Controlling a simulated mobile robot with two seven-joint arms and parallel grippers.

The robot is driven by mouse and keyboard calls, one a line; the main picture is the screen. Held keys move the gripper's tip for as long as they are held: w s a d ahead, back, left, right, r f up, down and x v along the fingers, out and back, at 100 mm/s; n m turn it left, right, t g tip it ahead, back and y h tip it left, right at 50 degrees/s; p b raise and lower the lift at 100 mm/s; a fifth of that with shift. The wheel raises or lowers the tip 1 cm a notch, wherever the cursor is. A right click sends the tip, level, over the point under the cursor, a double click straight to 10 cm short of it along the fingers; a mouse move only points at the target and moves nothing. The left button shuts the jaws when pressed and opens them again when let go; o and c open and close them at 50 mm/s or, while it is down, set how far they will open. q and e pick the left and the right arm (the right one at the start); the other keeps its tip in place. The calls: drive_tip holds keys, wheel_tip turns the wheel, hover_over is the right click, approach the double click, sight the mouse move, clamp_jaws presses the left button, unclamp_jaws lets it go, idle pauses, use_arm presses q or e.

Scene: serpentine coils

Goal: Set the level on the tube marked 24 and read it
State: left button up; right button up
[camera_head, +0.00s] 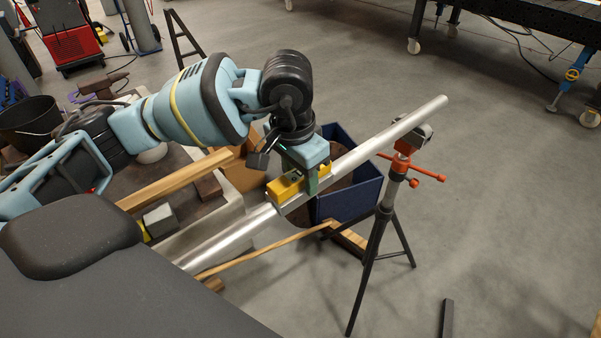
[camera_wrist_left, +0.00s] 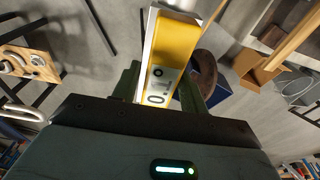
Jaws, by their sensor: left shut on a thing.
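The silver tube (camera_head: 385,138) runs slantwise from the lower left to the upper right; no mark 24 is readable on it. The yellow level (camera_head: 285,189) lies along the tube's middle; I cannot tell whether it touches the tube or hovers just above. My left gripper (camera_head: 312,181) is shut across the level's middle. In the left wrist view the level (camera_wrist_left: 175,43) sticks out between the fingers, its white display turned sideways and seeming to show 0.1 with a degree sign. My right gripper is not in view.
A black tripod stand (camera_head: 372,245) with an orange head (camera_head: 408,147) is by the tube's far end. A blue bin (camera_head: 357,196) stands behind the tube. A bench with timber (camera_head: 175,183) is at the left. Open grey floor lies to the right.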

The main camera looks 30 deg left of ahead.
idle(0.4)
use_arm(q)
drive_tip(key=o, duration=1.1)
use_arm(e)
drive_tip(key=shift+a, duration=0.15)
use_arm(q)
drive_tip(key=shift+o, duration=0.2)
drive_tip(key=shift+r, duration=0.4)
drive_tip(key=shift+r+p, duration=0.9)
drive_tip(key=shift+r, duration=1.75)
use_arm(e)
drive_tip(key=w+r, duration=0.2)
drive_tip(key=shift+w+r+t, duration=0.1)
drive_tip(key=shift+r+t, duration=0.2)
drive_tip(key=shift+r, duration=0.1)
use_arm(q)
drive_tip(key=shift+f, duration=0.1)
